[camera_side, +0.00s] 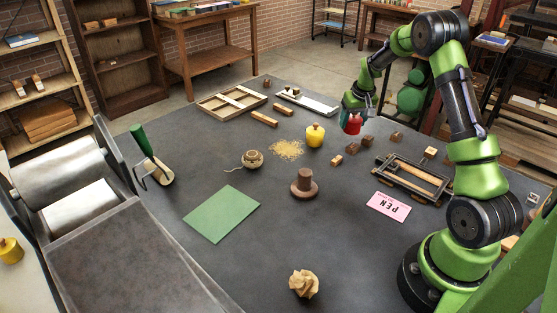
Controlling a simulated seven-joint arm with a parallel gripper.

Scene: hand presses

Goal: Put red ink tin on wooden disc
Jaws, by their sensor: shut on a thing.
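The red ink tin (354,126) is at the back right of the dark table. My gripper (356,111) is over it, pointing down, and is shut on it; the fingers hide part of its top. Whether the tin touches the table or hangs just above it, I cannot tell. A brown round wooden piece (304,195), wide and flat at its base with a narrower upright block on top, stands near the middle of the table, in front and to the left of the tin. It is the only disc-like wooden thing I can make out.
A yellow tin (315,135) stands left of the red one. Small wooden blocks (351,148) and a frame (415,178) lie nearby. A pink card (388,206), twine ball (252,159), green sheet (221,213) and crumpled paper (304,283) surround the open middle.

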